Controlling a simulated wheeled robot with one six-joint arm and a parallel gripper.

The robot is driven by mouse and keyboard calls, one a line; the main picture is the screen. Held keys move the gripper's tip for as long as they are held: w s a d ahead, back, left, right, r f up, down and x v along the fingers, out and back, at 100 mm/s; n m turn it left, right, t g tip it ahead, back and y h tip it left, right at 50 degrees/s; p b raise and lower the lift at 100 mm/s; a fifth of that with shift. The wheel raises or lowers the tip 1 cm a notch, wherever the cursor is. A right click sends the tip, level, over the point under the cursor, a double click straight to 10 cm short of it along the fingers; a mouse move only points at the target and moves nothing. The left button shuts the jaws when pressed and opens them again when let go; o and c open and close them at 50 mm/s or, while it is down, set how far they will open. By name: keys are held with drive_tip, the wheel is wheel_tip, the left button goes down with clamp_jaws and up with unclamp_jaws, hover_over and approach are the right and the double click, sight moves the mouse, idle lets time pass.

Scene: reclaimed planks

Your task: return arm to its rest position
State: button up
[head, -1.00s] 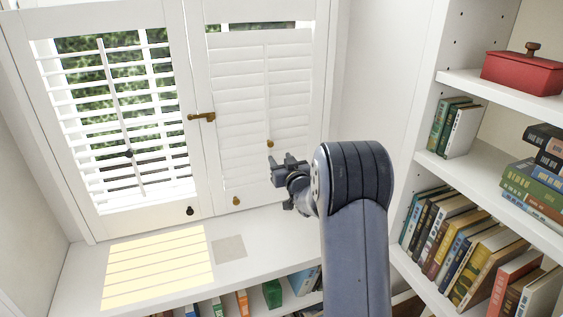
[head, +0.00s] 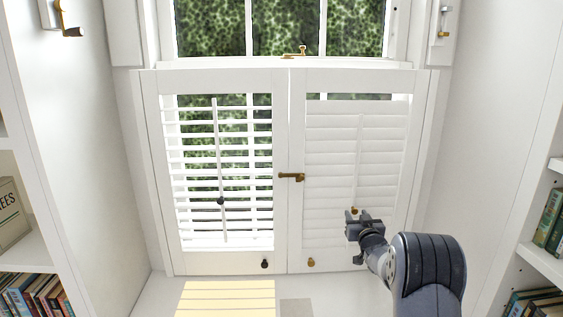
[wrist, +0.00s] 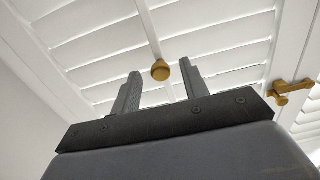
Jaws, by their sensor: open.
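My gripper (head: 364,226) is in front of the lower part of the right shutter panel (head: 357,262) in the head view. In the wrist view my gripper (wrist: 162,90) is open, its two fingers apart with nothing held between them. A brass knob (wrist: 160,70) on the tilt rod shows between the fingertips; I cannot tell how far it is from them. The same knob (head: 354,210) shows just above the gripper in the head view. The right panel's slats are closed. The left panel's slats (head: 250,200) are open, with greenery behind.
A brass latch (head: 291,177) joins the panels at mid-height. Small knobs (head: 264,264) sit on the bottom rails. The window sill (head: 160,298) is below, with a sunlit patch. Bookshelves stand left (head: 25,262) and right (head: 540,262). Wall hooks (head: 70,31) are up left.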

drive_tip(key=shift+w+a+r+p, duration=0.1)
drive_tip(key=shift+w+p, duration=0.25)
drive_tip(key=shift+w, duration=1.1)
drive_tip(key=shift+s, duration=0.1)
